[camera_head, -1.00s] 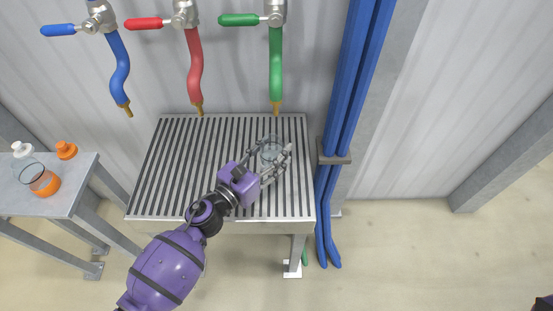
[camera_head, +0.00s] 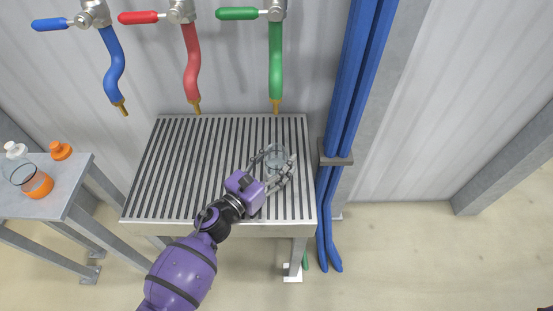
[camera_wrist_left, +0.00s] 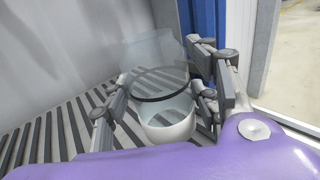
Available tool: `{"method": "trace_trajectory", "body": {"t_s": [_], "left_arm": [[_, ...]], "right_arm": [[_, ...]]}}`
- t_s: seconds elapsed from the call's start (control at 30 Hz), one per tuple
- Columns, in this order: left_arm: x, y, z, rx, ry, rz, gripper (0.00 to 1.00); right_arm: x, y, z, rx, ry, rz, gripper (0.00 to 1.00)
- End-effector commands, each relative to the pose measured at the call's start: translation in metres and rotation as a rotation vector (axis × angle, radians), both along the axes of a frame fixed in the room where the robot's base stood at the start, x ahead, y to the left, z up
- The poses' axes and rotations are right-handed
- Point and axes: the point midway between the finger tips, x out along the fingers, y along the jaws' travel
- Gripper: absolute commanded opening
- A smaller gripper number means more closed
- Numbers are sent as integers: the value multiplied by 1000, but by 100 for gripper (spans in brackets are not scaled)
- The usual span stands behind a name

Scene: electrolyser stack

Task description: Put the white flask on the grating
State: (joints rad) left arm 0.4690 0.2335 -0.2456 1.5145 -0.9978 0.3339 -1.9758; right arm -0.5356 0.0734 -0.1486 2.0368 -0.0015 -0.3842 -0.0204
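The white flask (camera_head: 277,157) is a clear glass vessel on the right part of the grating (camera_head: 180,165). In the left wrist view the flask (camera_wrist_left: 168,125) has a pale white lower part and a dark ring around it, and it looks upright over the slats. My left gripper (camera_head: 279,162) has its fingers spread on both sides of the flask. In the left wrist view a gap shows between the left finger and the glass; the right finger is close to it. Whether the right finger touches is hard to tell. My right gripper is not seen.
A side table (camera_head: 60,196) on the left carries a glass flask with orange contents (camera_head: 37,184), an orange cap (camera_head: 61,150) and a white cap (camera_head: 14,149). Blue, red and green hoses hang above the grating's back edge. Blue pipes (camera_head: 345,110) run along its right side.

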Motion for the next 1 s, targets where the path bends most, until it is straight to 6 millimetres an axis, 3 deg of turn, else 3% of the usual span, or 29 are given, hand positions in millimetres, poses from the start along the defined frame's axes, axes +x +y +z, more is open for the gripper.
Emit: {"method": "trace_trajectory", "body": {"t_s": [0.47, 1.0], "left_arm": [[1, 0, 8, 0, -4, 0, 68], [-82, 65, 2, 1, 1, 1, 68]], "right_arm": [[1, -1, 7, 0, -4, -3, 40], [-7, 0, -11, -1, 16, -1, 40]]}}
